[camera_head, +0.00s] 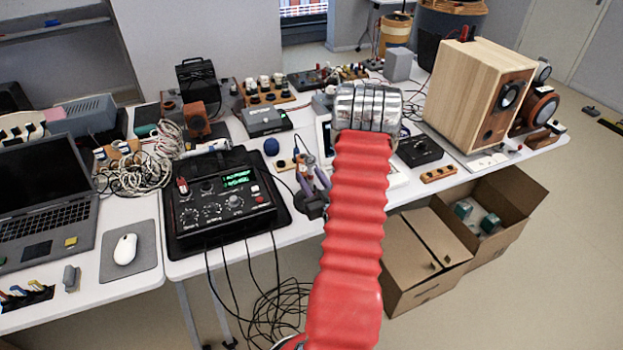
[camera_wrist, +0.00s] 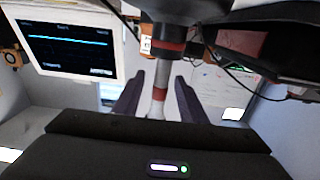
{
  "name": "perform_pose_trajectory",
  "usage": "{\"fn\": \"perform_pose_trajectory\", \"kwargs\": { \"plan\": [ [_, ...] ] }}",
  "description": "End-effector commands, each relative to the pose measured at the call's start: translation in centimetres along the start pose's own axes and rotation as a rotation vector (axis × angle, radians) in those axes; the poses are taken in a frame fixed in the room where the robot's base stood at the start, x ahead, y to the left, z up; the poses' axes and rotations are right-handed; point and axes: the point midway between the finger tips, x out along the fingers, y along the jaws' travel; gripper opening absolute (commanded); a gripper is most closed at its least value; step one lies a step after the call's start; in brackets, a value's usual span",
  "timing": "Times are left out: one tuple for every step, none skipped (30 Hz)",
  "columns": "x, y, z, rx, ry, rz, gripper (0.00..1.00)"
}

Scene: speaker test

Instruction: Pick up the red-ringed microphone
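In the wrist view, the red-ringed microphone (camera_wrist: 162,75) has a dark upper part, a grey shaft and red bands. It appears upright between the two dark fingers of my gripper (camera_wrist: 160,88). The fingers are spread, with a visible gap on each side of the shaft, and I see no contact. How far the microphone is in depth from the fingertips is hard to tell. In the head view, my red-sleeved arm with its silver end covers the spot, so the microphone and fingers are hidden there.
In the wrist view, a lit monitor (camera_wrist: 72,45) is at left and dark gear with a cable at upper right. In the head view, a wooden speaker (camera_head: 470,85) stands right, a black mixer (camera_head: 222,200) left of my arm, and cardboard boxes (camera_head: 412,262) on the floor.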

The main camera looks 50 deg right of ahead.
Motion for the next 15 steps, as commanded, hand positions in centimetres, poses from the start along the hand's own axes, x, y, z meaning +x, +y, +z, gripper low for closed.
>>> {"fn": "perform_pose_trajectory", "kwargs": {
  "plan": [
    [-0.01, 0.0, 0.0, 0.0, 0.0, 0.0, 0.38],
    [-0.01, 0.01, 0.0, 0.0, 0.0, 0.0, 0.38],
    [-0.01, 0.0, 0.0, 0.0, 0.0, 0.0, 0.38],
    [-0.02, 0.01, 0.0, 0.0, 0.0, 0.0, 0.38],
    [-0.02, 0.01, 0.0, 0.0, 0.0, 0.0, 0.36],
    [-0.02, 0.01, 0.0, 0.0, 0.0, 0.0, 0.33],
    [-0.02, 0.01, 0.0, 0.0, 0.0, 0.0, 0.31],
    [-0.02, 0.01, 0.0, 0.0, 0.0, 0.0, 0.29],
    [-0.02, 0.01, 0.0, 0.0, 0.0, 0.0, 0.26],
    [-0.02, 0.01, 0.0, 0.0, 0.0, 0.0, 0.24],
    [-0.02, 0.01, -0.01, 0.0, 0.0, 0.0, 0.22],
    [-0.02, 0.01, -0.01, 0.0, 0.0, 0.0, 0.19],
    [-0.02, 0.01, -0.01, 0.0, 0.0, 0.0, 0.17],
    [-0.02, 0.01, -0.01, 0.0, 0.0, 0.0, 0.15],
    [-0.02, 0.01, -0.01, 0.0, 0.0, 0.0, 0.12]
  ]
}}
